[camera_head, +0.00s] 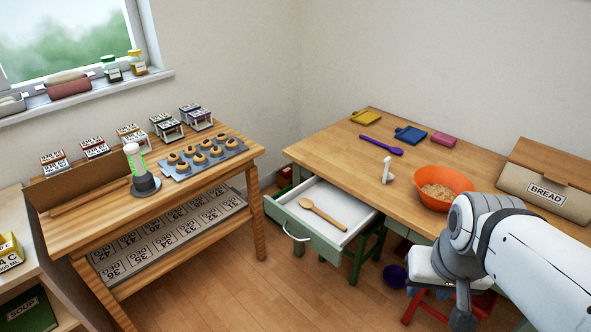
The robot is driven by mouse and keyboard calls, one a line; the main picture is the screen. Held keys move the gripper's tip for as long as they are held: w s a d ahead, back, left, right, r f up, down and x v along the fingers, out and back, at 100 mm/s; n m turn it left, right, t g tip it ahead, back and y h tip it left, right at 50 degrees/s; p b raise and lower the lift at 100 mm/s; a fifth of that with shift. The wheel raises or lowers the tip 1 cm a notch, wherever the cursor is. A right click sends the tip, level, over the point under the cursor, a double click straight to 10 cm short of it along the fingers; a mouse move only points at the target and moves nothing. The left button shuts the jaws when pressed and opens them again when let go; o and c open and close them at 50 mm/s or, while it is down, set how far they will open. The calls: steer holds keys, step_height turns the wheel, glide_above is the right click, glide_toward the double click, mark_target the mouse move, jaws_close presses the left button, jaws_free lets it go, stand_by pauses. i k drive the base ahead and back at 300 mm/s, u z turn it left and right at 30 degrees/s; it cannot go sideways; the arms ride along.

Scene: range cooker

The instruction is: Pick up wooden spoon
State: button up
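The wooden spoon (324,214) lies in the open drawer (350,196) of the right-hand table. Its round bowl points to the back left and its handle to the front right. Nothing covers it. My arm comes in from the lower right, in front of the table and to the right of the drawer. It bends down toward the bottom edge of the picture, well apart from the spoon. The fingers of my gripper do not show.
The wooden table (330,157) carries an orange bowl (441,186) with food, a purple spoon (381,145), a small white object (387,171) and a bread box (546,186). A drawer handle (296,232) sticks out in front. Open floor (225,285) lies between both tables.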

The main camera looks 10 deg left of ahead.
mark_target(305, 203)
steer(key=u, duration=0.05)
steer(key=i, duration=1)
steer(key=u, duration=0.05)
